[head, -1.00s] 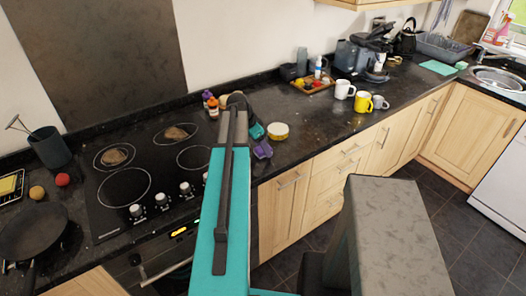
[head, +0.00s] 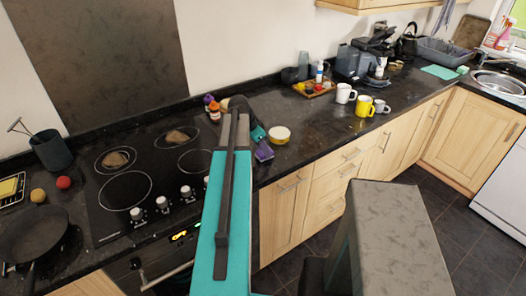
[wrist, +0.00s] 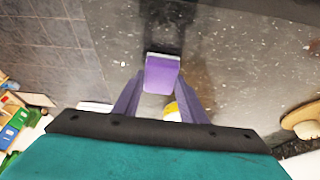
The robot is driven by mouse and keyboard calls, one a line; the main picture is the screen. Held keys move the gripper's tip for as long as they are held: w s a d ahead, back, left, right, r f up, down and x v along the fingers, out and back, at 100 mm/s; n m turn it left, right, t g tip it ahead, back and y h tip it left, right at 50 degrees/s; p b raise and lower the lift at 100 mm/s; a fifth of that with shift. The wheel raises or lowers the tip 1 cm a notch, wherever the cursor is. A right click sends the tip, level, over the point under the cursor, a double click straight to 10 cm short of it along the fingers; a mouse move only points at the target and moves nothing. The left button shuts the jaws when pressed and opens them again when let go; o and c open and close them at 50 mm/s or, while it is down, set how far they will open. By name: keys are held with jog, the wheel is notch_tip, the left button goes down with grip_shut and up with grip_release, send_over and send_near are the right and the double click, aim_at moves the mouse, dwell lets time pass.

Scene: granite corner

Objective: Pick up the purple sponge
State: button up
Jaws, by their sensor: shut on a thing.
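The purple sponge (wrist: 162,72) shows in the wrist view as a small purple block with a pale far edge. My gripper (wrist: 161,84) has its two purple fingers on either side of it and is shut on it. In the head view my gripper (head: 260,142) is over the counter's front edge, right of the hob. A purple patch shows at its end, and I cannot tell there how much is sponge and how much is finger. The clearance above the counter cannot be told.
A yellow and white round container (head: 280,135) stands just right of my gripper. The hob (head: 150,185) with its knobs lies to the left. The counter between is mostly clear.

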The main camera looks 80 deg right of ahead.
jog(key=shift+r+b, duration=0.75)
jog(key=shift+r, duration=0.55)
jog(key=shift+a+r, duration=0.2)
jog(key=shift+r, duration=0.05)
jog(key=a+b, duration=0.1)
jog(key=a, duration=0.3)
jog(key=a+b, duration=0.2)
jog(key=a, duration=0.2)
jog(key=a+r+b, duration=0.1)
jog(key=a, duration=0.4)
jog(key=shift+s, duration=0.15)
jog(key=shift+a+f+b, duration=0.1)
jog(key=shift+a+b, duration=0.2)
jog(key=shift+b, duration=0.35)
jog(key=shift+a+r+b, duration=0.15)
jog(key=shift+a+b, duration=0.35)
jog(key=shift+b, duration=0.1)
jog(key=shift+a+r+b, duration=0.15)
jog(key=shift+a+b, duration=0.35)
jog(key=shift+b, duration=0.05)
